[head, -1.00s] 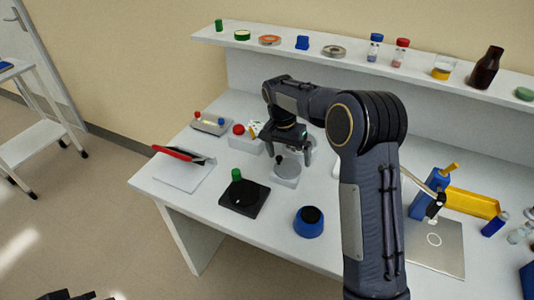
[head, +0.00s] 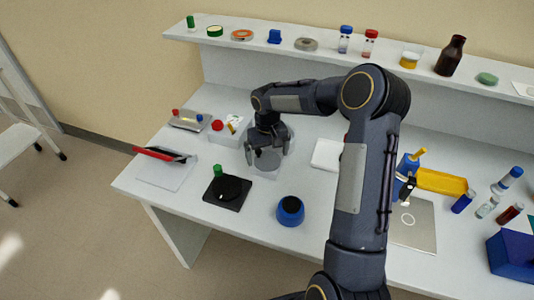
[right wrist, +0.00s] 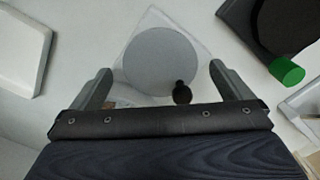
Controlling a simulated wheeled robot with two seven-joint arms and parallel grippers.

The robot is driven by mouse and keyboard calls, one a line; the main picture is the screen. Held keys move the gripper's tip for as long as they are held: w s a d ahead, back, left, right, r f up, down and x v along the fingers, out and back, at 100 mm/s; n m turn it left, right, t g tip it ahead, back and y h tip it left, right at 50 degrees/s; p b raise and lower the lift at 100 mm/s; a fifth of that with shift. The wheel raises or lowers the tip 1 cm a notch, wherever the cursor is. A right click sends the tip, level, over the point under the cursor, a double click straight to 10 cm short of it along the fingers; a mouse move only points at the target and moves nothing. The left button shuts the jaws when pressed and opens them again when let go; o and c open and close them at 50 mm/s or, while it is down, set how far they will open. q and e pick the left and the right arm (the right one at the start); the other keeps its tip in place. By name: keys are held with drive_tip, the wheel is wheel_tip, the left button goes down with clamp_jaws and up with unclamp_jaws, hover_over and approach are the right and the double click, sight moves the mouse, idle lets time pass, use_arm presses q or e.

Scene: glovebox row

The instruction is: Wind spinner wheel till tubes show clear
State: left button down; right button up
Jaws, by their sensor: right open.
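The spinner (head: 266,171) stands on the white bench with a round grey wheel (head: 268,159) on its pale base. In the right wrist view the wheel (right wrist: 160,58) lies flat ahead of the fingers, and a small black knob (right wrist: 182,93) shows at its near edge. My right gripper (head: 268,151) is over the wheel's far side in the head view. In the right wrist view my right gripper (right wrist: 162,86) is open, with the knob between its fingers but not gripped. I cannot make out any tubes in the spinner. My left gripper is out of view.
A black plate (head: 227,193) with a green-capped item and a blue round pot (head: 290,211) stand in front of the spinner. A white box (head: 229,133) and a tray (head: 188,121) with capped pieces are to its left. Capped vials and a brown bottle (head: 450,56) line the shelf.

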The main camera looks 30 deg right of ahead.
drive_tip(key=shift+f, duration=0.4)
drive_tip(key=c, duration=1)
drive_tip(key=m+b, duration=0.2)
drive_tip(key=shift+m, duration=0.4)
drive_tip(key=m+b, duration=0.1)
drive_tip(key=m, duration=0.2)
drive_tip(key=shift+m+b, duration=0.3)
drive_tip(key=m, duration=0.4)
drive_tip(key=shift+r+m+b, duration=0.1)
drive_tip(key=shift+m+b, duration=0.2)
drive_tip(key=m, duration=0.5)
drive_tip(key=shift+m, duration=0.4)
